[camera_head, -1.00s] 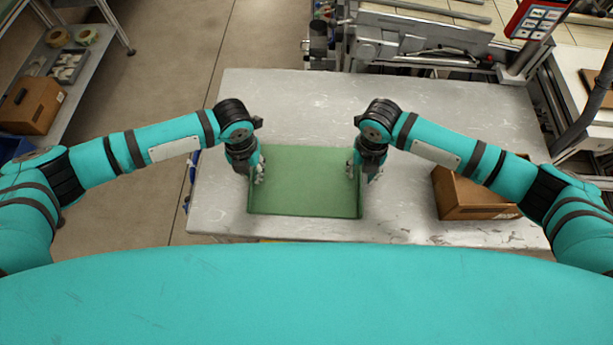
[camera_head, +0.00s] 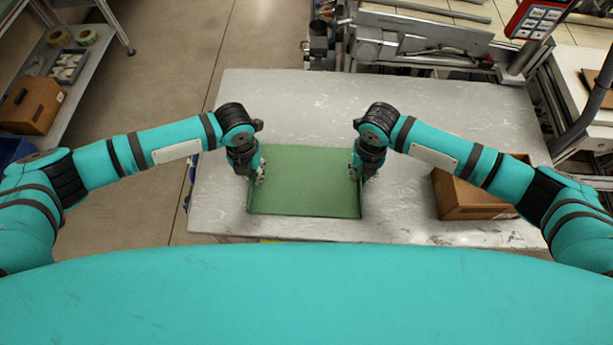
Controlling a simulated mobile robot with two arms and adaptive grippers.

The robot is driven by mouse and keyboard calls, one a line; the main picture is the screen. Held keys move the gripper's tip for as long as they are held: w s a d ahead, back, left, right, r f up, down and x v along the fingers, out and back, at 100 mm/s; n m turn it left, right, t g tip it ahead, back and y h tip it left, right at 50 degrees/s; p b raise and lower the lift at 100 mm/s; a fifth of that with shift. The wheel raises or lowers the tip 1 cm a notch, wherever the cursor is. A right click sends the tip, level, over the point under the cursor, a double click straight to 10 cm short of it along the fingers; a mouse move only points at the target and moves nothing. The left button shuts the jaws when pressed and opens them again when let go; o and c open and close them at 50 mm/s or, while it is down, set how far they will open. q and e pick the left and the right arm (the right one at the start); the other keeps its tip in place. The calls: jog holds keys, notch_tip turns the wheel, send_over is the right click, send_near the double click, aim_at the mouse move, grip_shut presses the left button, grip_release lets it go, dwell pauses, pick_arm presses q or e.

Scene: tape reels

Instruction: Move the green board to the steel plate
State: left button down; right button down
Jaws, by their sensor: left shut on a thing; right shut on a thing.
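The green board (camera_head: 305,182) is a flat rectangle at the near middle of the grey metal-topped table. My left gripper (camera_head: 259,177) is shut on its left edge. My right gripper (camera_head: 354,175) is shut on its right edge. The fingertips are small and partly hidden by the wrists. I cannot tell whether the board rests on the tabletop or is a little above it. The worn grey metal surface (camera_head: 300,105) of the table lies around the board; I see no separate steel plate that I can make out.
A machine (camera_head: 425,45) stands beyond the far edge. A shelf at the left holds tape reels (camera_head: 58,38) and another box (camera_head: 32,105). The table's far part is clear.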

pick_arm(q)
jog(key=shift+r, duration=0.2)
pick_arm(e)
jog(key=shift+r, duration=0.15)
